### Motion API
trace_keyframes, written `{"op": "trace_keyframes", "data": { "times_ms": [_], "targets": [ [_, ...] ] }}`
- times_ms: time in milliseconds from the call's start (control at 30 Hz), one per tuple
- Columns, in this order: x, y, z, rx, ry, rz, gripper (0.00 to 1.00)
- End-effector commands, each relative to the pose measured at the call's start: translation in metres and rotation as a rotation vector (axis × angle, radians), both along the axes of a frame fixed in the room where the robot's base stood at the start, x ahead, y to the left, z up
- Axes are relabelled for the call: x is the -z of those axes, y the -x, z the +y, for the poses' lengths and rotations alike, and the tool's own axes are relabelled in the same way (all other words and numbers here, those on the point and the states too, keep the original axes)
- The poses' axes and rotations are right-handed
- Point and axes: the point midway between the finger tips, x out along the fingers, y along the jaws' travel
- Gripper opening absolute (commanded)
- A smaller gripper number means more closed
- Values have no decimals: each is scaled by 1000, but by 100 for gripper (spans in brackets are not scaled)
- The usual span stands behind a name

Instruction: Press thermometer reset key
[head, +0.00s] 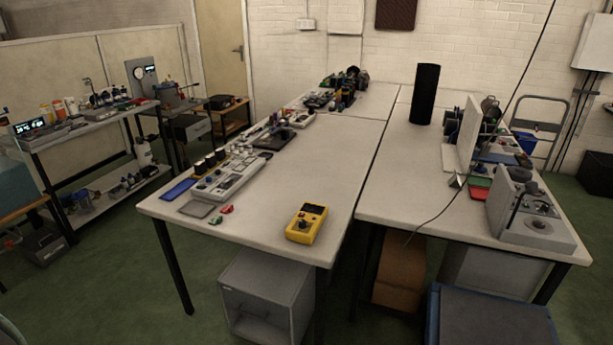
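No thing here is clearly marked as the thermometer, and I cannot make out a reset key. A yellow handheld instrument (306,223) with a small dark screen and a dark round control lies near the front right corner of the left table. A dark box with lit green-white digits (31,127) stands at the left end of the shelf unit. Either may be the thermometer; I cannot tell which. A tall black cylinder (425,94) stands upright towards the back of the right table. My gripper is not in view.
The left table (325,180) has bare space around the yellow instrument; a long grey panel (231,178) and small parts line its left side. A grey machine (530,213) stands on the right table's front right. A grey cabinet (262,292) and a blue-edged box (490,315) are below.

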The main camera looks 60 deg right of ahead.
Motion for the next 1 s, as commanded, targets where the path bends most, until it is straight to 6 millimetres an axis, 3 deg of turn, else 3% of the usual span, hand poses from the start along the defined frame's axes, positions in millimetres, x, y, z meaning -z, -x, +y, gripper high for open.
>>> {"op": "trace_keyframes", "data": {
  "times_ms": [300,333,400,1000],
  "targets": [
    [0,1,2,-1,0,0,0],
    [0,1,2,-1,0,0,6],
    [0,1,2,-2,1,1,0],
    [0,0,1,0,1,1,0]
  ]
}}
